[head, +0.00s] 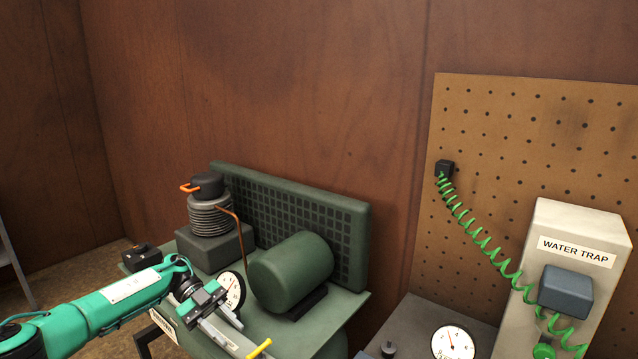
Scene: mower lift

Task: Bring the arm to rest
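My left arm (125,302) is teal green and reaches in from the lower left. My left gripper (238,337) is over the front of the green compressor (340,312), beside a white dial gauge (231,287). Its two grey fingers look spread apart, with nothing seen between them. A yellow lever (259,349) shows close to the fingertips; I cannot tell whether they touch. My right arm and gripper are not in view.
The compressor carries a ribbed pump with an orange-handled black cap (206,184), a copper pipe and a green motor (290,272). At right stand a white water trap box (585,222), a coiled green hose (480,235), a pegboard (530,140) and another gauge (453,343).

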